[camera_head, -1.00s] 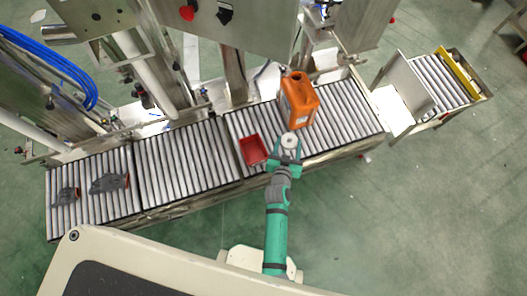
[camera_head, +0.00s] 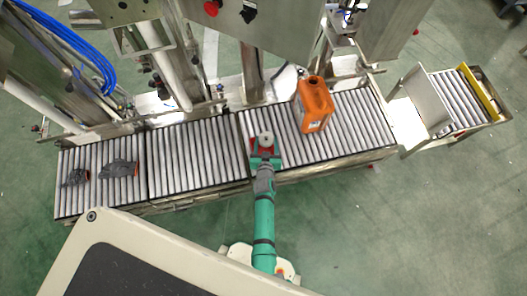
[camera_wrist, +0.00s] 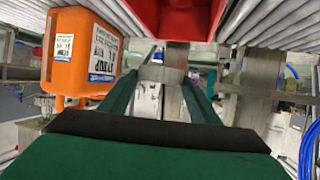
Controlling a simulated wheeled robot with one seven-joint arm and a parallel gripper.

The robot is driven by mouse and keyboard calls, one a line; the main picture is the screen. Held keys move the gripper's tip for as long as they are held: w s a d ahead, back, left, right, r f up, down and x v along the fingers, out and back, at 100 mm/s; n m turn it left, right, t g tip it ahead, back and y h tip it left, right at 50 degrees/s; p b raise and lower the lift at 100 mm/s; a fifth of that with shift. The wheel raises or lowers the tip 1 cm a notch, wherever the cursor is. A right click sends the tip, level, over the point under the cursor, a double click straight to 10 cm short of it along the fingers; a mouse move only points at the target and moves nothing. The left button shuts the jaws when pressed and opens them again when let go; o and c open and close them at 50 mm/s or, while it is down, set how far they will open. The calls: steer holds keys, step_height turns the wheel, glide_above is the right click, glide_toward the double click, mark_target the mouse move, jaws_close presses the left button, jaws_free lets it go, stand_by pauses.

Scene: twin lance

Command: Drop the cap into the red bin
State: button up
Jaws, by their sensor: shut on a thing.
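My gripper (camera_head: 265,150) is above the red bin (camera_head: 277,147) in the head view and covers most of it. It is shut on the cap (camera_head: 265,138), a grey-white round piece seen from above. In the wrist view the cap (camera_wrist: 176,54) shows as a grey shape between the green fingertips (camera_wrist: 168,68). The red bin (camera_wrist: 178,16) fills the top middle of the wrist view, beyond the cap. How high the cap is above the bin is hard to tell.
An orange jug (camera_head: 315,104) stands on the roller conveyor (camera_head: 195,158) to the right of the bin; it also shows at the left of the wrist view (camera_wrist: 85,55). Grey crumpled pieces (camera_head: 120,168) lie at the conveyor's left end. Machine frames stand behind.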

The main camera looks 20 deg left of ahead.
steer(key=shift+f, duration=1.05)
steer(key=o, duration=1.1)
steer(key=v, duration=1)
steer(key=shift+s+r, duration=0.15)
steer(key=shift+s, duration=0.2)
steer(key=shift+s+d, duration=0.1)
steer(key=shift+d, duration=0.15)
